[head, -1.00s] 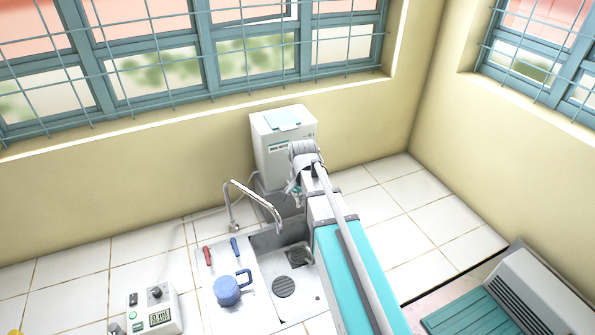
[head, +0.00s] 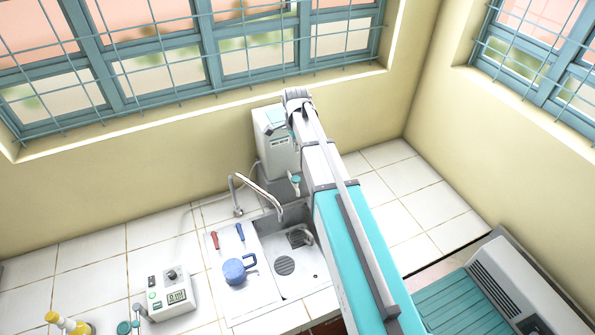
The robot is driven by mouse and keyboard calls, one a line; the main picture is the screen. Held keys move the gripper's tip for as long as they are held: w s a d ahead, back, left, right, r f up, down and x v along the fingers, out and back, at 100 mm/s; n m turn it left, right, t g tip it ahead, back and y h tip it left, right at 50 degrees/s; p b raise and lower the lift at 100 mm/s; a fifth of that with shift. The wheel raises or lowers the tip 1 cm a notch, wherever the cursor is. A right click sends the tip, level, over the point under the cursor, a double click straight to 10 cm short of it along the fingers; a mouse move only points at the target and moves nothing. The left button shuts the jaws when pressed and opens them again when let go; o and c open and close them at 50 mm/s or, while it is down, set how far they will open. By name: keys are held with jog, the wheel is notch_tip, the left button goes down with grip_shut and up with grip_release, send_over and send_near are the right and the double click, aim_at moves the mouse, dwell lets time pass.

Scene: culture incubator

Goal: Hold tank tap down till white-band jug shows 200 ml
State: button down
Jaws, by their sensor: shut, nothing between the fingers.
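The white tank (head: 280,145) stands against the wall behind the sink, with a teal-topped tap (head: 295,182) low on its front. My arm reaches toward the tank, its wrist above the tank's right side. A pale curved shape (head: 308,237) lies in the far part of the basin, too small to identify.
A curved metal faucet (head: 255,188) arches over the sink basin (head: 310,275). Red (head: 216,240) and blue (head: 240,231) handled tools lie by the blue jug. White tiles right of the tank are clear.

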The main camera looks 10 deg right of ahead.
aim_at(296, 179)
jog(key=shift+f, duration=0.15)
notch_tip(296, 179, down, 14)
jog(key=b, duration=1.4)
dwell(0.3)
dwell(0.5)
jog(key=shift+f+b, duration=0.8)
jog(key=shift+b, duration=0.15)
jog(key=shift+s+f+b, duration=0.2)
jog(key=shift+s+b, duration=0.05)
jog(key=shift+b, duration=0.1)
jog(key=shift+s, duration=0.15)
dwell(3.6)
